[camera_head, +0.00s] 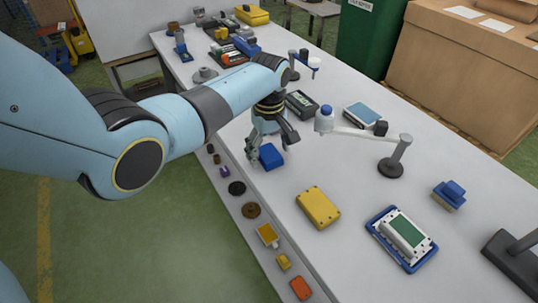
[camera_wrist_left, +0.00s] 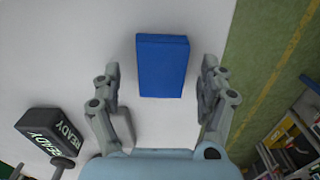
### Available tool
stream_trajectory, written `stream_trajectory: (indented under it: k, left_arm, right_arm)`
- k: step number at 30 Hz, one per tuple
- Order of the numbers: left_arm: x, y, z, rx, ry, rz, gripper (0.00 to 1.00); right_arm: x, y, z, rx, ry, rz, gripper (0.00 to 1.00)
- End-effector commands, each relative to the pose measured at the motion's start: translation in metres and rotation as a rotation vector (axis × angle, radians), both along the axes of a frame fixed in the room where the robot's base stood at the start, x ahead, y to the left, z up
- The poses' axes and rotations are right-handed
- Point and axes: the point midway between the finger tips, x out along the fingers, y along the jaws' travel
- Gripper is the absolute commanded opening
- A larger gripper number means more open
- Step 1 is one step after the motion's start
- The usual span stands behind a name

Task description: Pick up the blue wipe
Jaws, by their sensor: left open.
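The blue wipe (camera_head: 271,157) is a small blue block lying on the white table near its left edge, just below my left gripper (camera_head: 272,143). In the left wrist view the wipe (camera_wrist_left: 162,66) shows as a blue rectangle between the two spread fingers of my left gripper (camera_wrist_left: 160,72), with white table visible on both sides of it. The gripper is open and empty. I cannot tell how far the fingertips are above the table. My right gripper is in neither view.
A yellow box (camera_head: 318,207), a blue-rimmed tray (camera_head: 378,239) and a jointed arm stand (camera_head: 391,167) are nearer and right. A dark READY display (camera_head: 301,104) stands behind the gripper. Small parts, including an orange one (camera_head: 301,288), line the lower ledge. Bare table surrounds the wipe.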

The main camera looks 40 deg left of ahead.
Motion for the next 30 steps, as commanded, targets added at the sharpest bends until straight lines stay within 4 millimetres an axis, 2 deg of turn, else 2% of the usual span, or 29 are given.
stream_trajectory:
  k: [2, 13, 19, 22, 26, 30]
  left_arm:
    - [0.0, 0.0, 0.0, 0.0, 0.0, 0.0, 0.74]
    - [0.0, 0.0, 0.0, 0.0, 0.0, 0.0, 0.27]
    - [0.0, 0.0, 0.001, 0.0, 0.0, 0.0, 0.26]
    - [0.0, 0.0, 0.007, 0.0, -0.001, 0.0, 0.26]
    - [0.0, 0.001, 0.03, 0.001, -0.004, -0.001, 0.26]
    - [0.001, 0.001, 0.061, 0.002, -0.005, -0.001, 0.26]
  right_arm:
    - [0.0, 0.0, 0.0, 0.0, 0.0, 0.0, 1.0]
    - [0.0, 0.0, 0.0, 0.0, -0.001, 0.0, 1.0]
    - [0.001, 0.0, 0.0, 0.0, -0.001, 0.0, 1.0]
    - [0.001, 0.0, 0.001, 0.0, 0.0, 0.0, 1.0]
    - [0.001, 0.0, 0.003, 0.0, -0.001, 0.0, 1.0]
    - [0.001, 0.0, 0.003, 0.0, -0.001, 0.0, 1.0]
